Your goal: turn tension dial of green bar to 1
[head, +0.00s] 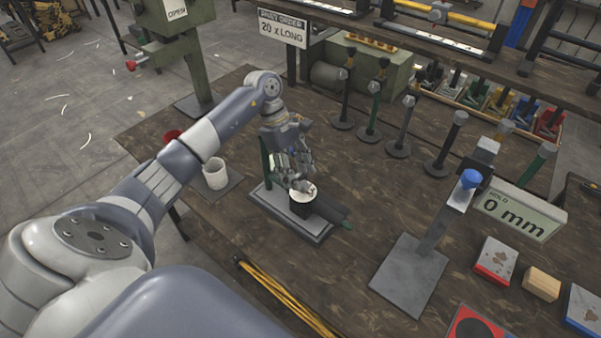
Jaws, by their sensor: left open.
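My left gripper (303,183) points down at a white round dial face (301,195) on top of a black block. The fingers are open and sit at the dial's back edge; I cannot tell whether they touch it. The dial's marks are too small to read. A green post (267,163) rises at the back left of the plate, partly hidden by the gripper. My right gripper is not in view.
Several upright bars on round bases, one green (376,100), stand behind. A white cup (215,174) is to the left. At right are a gauge stand (410,275), a display reading 0 mm (517,214) and small boxes (495,259). Yellow rods (285,298) lie in front.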

